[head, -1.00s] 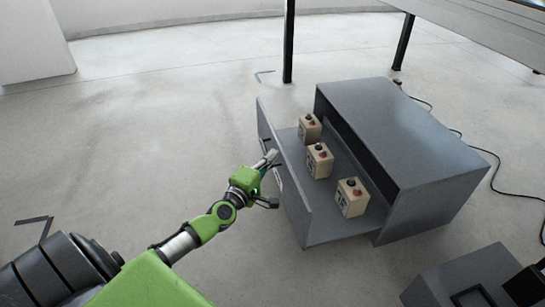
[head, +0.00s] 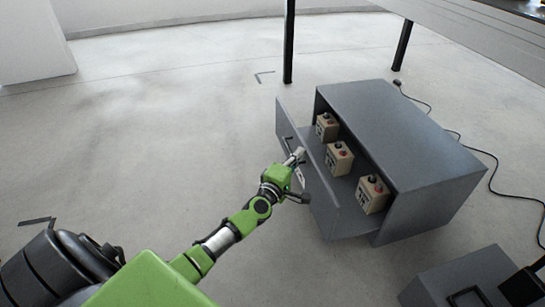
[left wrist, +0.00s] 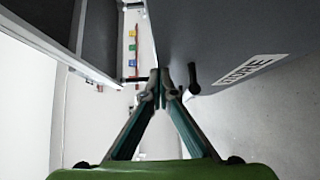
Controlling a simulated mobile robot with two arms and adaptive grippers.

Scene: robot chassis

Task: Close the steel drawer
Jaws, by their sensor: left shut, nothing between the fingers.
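The steel drawer (head: 326,207) is partly pulled out of the grey steel cabinet (head: 410,125), towards the left. Three beige control boxes with red and black buttons stand inside it, such as the middle box (head: 339,159). My left gripper (head: 297,176) is at the outer face of the drawer front, by its handle, shut and empty. In the left wrist view, the fingertips (left wrist: 163,88) meet close to the grey drawer front (left wrist: 215,35), next to a dark handle part (left wrist: 193,78). I cannot tell whether they touch it. My right gripper is not in view.
A table with dark legs (head: 401,45) stands behind the cabinet. A black cable (head: 492,178) runs on the floor at the right. A grey boxy thing (head: 455,275) is at the lower right. The concrete floor (head: 150,140) at the left is clear.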

